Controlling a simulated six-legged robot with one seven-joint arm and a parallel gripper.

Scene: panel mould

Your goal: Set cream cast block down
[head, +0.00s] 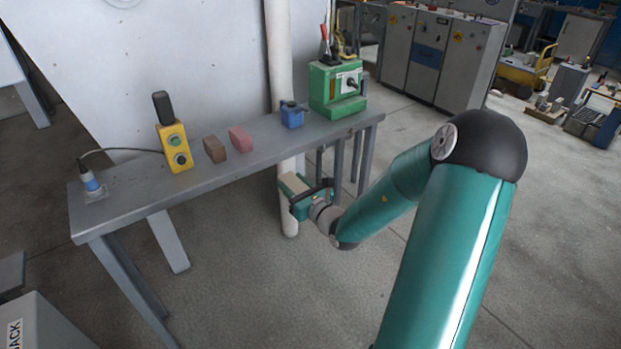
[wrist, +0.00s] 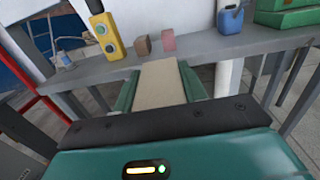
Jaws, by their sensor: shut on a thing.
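The cream cast block (wrist: 160,86) is held between the two fingers of my gripper (wrist: 160,75) in the wrist view. In the head view the block (head: 294,184) shows as a pale top between the green fingers of my gripper (head: 290,186). My gripper is shut on it, in front of the grey bench (head: 225,163) and lower than its top. The block appears clear of the bench. A brown block (head: 215,149) and a pinkish-red block (head: 240,139) stand apart on the bench top.
On the bench stand a yellow button box (head: 174,147), a blue object (head: 291,115) and a green machine (head: 336,88). A blue-and-white plug (head: 91,183) sits at the left end. Bare bench top shows between the red block and the blue object. A pale vertical pipe (head: 279,50) rises behind the bench.

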